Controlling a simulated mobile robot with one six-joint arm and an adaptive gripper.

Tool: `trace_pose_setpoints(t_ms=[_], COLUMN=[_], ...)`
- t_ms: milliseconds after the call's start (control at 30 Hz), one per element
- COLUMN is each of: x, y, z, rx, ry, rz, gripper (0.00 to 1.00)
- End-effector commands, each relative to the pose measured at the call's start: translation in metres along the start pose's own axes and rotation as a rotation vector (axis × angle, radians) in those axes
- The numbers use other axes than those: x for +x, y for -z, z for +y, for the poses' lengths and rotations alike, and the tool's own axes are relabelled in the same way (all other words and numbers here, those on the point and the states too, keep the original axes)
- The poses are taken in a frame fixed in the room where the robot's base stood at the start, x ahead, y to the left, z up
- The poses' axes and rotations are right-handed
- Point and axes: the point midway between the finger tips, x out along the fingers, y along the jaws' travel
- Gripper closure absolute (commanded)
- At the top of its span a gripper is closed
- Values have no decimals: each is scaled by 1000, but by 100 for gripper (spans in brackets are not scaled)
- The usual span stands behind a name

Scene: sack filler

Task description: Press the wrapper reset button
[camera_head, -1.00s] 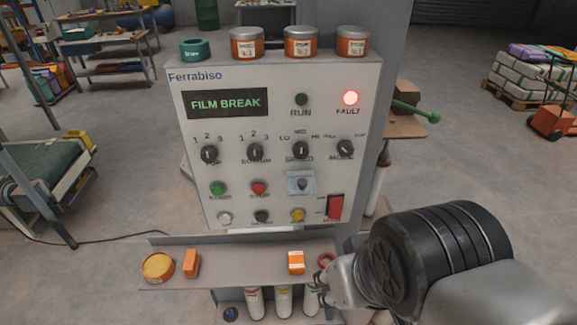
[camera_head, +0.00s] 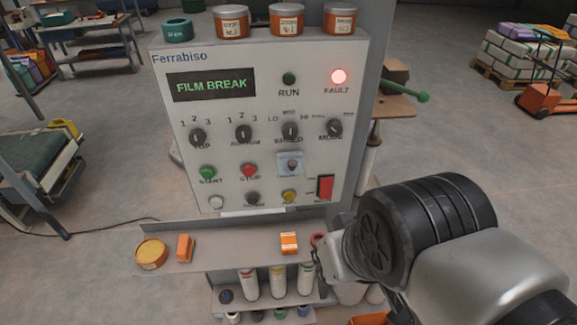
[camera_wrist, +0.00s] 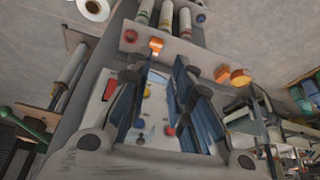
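The Ferrabiso control panel (camera_head: 262,120) faces me, with FILM BREAK on its display (camera_head: 211,85) and the red FAULT lamp (camera_head: 339,77) lit. Below the knobs are a green START button (camera_head: 207,172) and a red STOP button (camera_head: 249,171). The lowest row has a white button (camera_head: 216,203), a black button (camera_head: 252,199) and a yellow button (camera_head: 289,197); I cannot read their labels. A red rocker switch (camera_head: 325,187) is at right. My gripper (camera_wrist: 164,95) is open and empty in the wrist view, with the panel beyond its fingers. My arm hides it in the head view.
A shelf (camera_head: 222,252) below the panel holds an orange round tin (camera_head: 151,253), orange blocks (camera_head: 185,247) (camera_head: 289,243) and a red ring. Tins (camera_head: 287,20) and a green tape roll (camera_head: 177,30) stand on top. A green lever (camera_head: 408,94) juts out at right.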

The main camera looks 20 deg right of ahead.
Motion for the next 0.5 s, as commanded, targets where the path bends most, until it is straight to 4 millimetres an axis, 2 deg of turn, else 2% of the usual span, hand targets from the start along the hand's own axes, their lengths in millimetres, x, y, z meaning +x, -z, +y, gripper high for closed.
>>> trace_pose_setpoints(t_ms=[267,500], x=[0,0], y=[0,0], z=[0,0], rx=[0,0], ry=[0,0], rz=[0,0], gripper=[100,100])
